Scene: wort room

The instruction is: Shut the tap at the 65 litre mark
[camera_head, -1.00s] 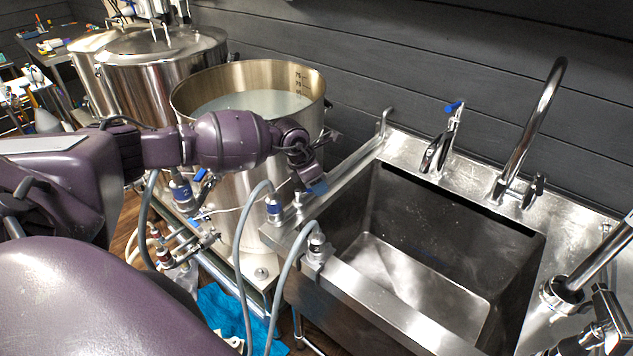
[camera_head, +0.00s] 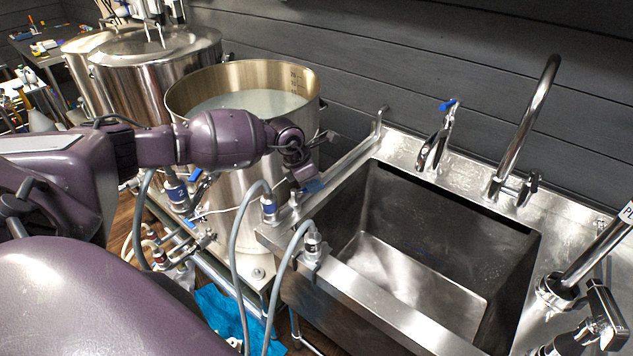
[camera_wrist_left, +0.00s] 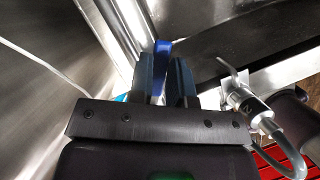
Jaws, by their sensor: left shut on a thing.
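A tall open steel pot (camera_head: 240,150) holds pale cloudy liquid (camera_head: 258,103) well up its wall. Its inner wall has a dark printed scale (camera_head: 296,76) near the rim; the figures are too small to read surely. My left gripper (camera_head: 309,180) is between the pot and the sink's left corner. It is shut on a small blue lever (camera_head: 315,186), whose blue end also shows beyond the fingers in the left wrist view (camera_wrist_left: 162,50). The two dark fingers (camera_wrist_left: 167,82) point away from the wrist camera. The tap's body is mostly hidden. My right gripper does not show.
A steel sink (camera_head: 410,270) stands right of the pot, with a blue-handled tap (camera_head: 433,145) and a tall curved faucet (camera_head: 525,130) behind it. Grey hoses (camera_head: 235,245) loop in front of the pot. A lidded steel vessel (camera_head: 150,75) stands at back left.

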